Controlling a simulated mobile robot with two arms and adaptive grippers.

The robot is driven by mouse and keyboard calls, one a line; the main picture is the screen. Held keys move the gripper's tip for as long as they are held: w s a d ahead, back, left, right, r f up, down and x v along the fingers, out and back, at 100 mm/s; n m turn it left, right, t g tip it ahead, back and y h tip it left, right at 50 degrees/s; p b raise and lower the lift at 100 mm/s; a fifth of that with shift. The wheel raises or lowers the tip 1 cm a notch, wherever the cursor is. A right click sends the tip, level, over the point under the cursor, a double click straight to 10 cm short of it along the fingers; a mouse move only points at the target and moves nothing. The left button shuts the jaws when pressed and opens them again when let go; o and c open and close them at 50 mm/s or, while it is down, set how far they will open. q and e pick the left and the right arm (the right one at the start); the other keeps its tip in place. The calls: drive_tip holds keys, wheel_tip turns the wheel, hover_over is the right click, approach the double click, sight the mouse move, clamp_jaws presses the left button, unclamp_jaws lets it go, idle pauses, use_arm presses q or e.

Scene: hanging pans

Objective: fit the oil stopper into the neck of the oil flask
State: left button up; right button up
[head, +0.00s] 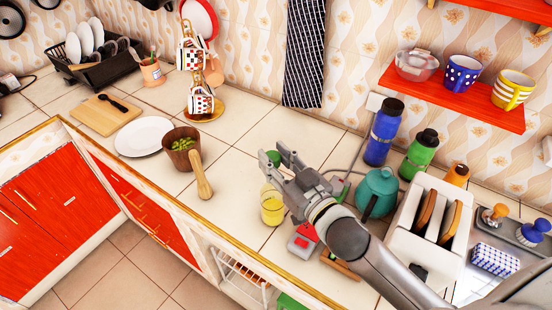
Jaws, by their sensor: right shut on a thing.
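The oil flask (272,207), a small clear vessel with yellow oil, stands upright on the tiled counter. Its upper part and neck are partly covered by my right gripper (276,158). That gripper comes in from the lower right and is shut on a small green rounded piece, apparently the oil stopper (273,156), showing at its fingertips. In the picture the stopper is above the flask; I cannot tell its height or whether it touches the neck. My left gripper is not in view.
Left of the flask are a brown bowl (179,142) with a wooden pestle (201,178) and a white plate (144,137). To the right, close to my arm, are a teal teapot (376,193), bottles (384,133) and a white toaster (424,222). A red-and-grey item (303,240) lies nearby.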

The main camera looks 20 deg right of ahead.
drive_tip(key=shift+f+b, duration=1.4)
drive_tip(key=shift+f, duration=0.6)
idle(0.4)
drive_tip(key=o, duration=0.9)
drive_tip(key=shift+c, duration=0.2)
drive_tip(key=v, duration=1.2)
wheel_tip(320, 180, up, 6)
drive_tip(key=p, duration=0.7)
